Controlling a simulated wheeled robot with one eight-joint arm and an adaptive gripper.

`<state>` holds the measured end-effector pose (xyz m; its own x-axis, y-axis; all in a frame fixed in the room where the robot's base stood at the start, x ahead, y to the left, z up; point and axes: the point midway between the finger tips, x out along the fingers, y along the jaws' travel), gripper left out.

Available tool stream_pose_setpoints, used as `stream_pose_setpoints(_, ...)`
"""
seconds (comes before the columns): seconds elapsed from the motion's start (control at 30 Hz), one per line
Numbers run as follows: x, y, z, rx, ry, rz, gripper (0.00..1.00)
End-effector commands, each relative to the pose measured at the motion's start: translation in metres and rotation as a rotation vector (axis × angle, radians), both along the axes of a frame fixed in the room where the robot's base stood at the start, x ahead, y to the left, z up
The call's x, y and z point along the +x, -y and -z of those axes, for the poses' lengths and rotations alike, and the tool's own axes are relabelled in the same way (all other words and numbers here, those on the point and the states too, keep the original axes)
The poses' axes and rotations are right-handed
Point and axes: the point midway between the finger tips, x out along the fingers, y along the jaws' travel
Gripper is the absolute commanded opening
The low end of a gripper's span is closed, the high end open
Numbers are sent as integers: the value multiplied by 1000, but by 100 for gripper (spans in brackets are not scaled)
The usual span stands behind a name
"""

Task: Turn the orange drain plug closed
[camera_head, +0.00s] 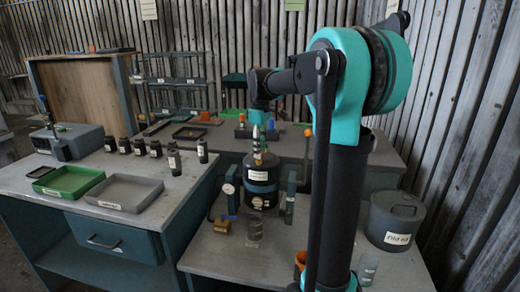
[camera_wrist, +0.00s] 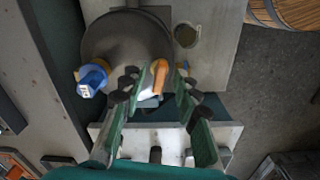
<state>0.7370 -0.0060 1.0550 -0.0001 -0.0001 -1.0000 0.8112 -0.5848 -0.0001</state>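In the wrist view, an orange plug with a bar-like handle (camera_wrist: 159,75) sits at the lower right edge of a dark round housing (camera_wrist: 120,40). My gripper (camera_wrist: 157,78) is open, with one finger on each side of the orange handle and a visible gap on both sides. I cannot tell how far the fingertips are above the plug. In the head view, a dark labelled housing (camera_head: 261,178) stands on the near bench below the end of my arm. The plug cannot be made out clearly there.
A blue knob (camera_wrist: 92,78) sits left of my fingers in the wrist view. In the head view, a gauge (camera_head: 228,189), a brass block (camera_head: 222,226) and a glass jar (camera_head: 254,229) stand near the housing. A grey lidded pot (camera_head: 395,218) stands at the right.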

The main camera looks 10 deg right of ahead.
Motion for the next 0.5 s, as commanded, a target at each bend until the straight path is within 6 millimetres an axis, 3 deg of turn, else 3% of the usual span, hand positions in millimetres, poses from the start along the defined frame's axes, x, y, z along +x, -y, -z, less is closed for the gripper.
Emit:
stream_pose_setpoints(0.03,0,0,0,0,0,0,29)
stream_pose_setpoints(0.27,0,0,0,0,0,0,0)
stream_pose_setpoints(0.5,0,0,0,0,0,1,0)
